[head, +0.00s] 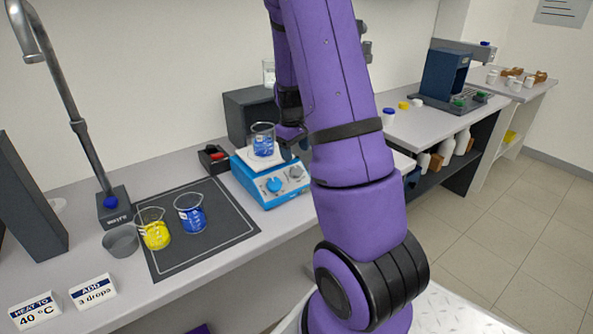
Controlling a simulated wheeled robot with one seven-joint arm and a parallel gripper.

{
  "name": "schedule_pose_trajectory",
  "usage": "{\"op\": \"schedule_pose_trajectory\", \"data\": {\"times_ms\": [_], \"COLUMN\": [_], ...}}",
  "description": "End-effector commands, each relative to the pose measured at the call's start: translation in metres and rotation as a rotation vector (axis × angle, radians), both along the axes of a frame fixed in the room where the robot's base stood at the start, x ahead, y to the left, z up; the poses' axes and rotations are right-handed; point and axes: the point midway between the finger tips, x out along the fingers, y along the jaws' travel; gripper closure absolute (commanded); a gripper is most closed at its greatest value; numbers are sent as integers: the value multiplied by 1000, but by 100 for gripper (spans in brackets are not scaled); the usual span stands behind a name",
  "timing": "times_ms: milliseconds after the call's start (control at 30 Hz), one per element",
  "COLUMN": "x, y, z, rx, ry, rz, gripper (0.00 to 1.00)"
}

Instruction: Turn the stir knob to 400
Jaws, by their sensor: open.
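The blue stirrer hotplate (258,188) with a white top stands on the bench. A beaker of blue liquid (263,141) sits on its top. My gripper (291,143) is open, just above the right part of the hotplate and right of the beaker. It seems apart from both knobs. My purple arm partly hides the gripper and the area right of the hotplate.
A dark mat (190,255) holds a yellow beaker (153,232) and a blue beaker (190,216). A grey bowl (121,242), tap and sign cards are at left. A small dark box (213,158) stands left of the hotplate, a larger box (248,115) behind.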

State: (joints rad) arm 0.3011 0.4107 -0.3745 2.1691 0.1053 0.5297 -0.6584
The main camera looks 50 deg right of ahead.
Motion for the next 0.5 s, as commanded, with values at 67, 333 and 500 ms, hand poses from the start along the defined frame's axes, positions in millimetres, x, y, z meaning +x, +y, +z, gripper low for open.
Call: {"op": "schedule_pose_trajectory", "data": {"times_ms": [67, 333, 500], "x": [-1, -1, -1], "y": [-2, -6, -7], "z": [-16, -58, -72], "rx": [2, 2, 1], "ry": [5, 3, 1], "rz": [-2, -2, 0], "gripper": [33, 33, 33]}}
